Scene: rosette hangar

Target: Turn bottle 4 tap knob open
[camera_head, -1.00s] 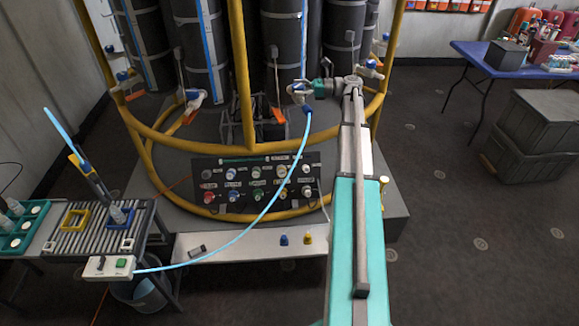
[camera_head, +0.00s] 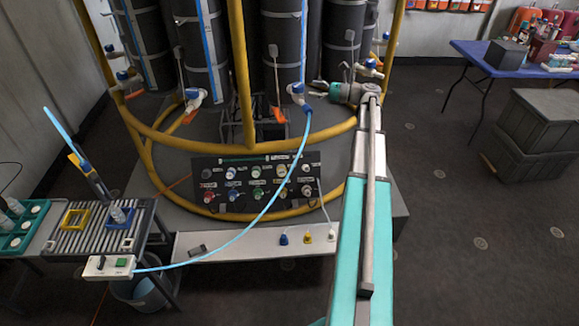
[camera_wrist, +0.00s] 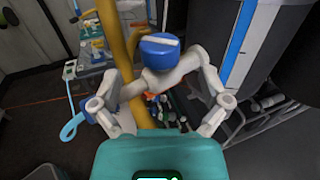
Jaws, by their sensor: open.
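A tap with a blue knob (camera_head: 296,89) and white body sits at the foot of a dark bottle (camera_head: 282,30) with a blue stripe. A light blue hose (camera_head: 279,190) runs down from it. No bottle number is readable. My gripper (camera_head: 318,90) is just right of this tap, pointing left at it, with a small gap. In the wrist view the blue knob (camera_wrist: 160,50) with a white bar on top lies ahead, between and beyond the spread fingers of my gripper (camera_wrist: 157,85). The gripper is open and holds nothing. The tap's lower part is partly hidden.
A yellow ring rail (camera_head: 170,147) and yellow posts (camera_head: 240,75) surround the bottles close to my arm. A panel of knobs (camera_head: 256,184) stands below. A roller table (camera_head: 92,232) is at left, a blue table (camera_head: 520,58) and grey crates (camera_head: 540,133) at right.

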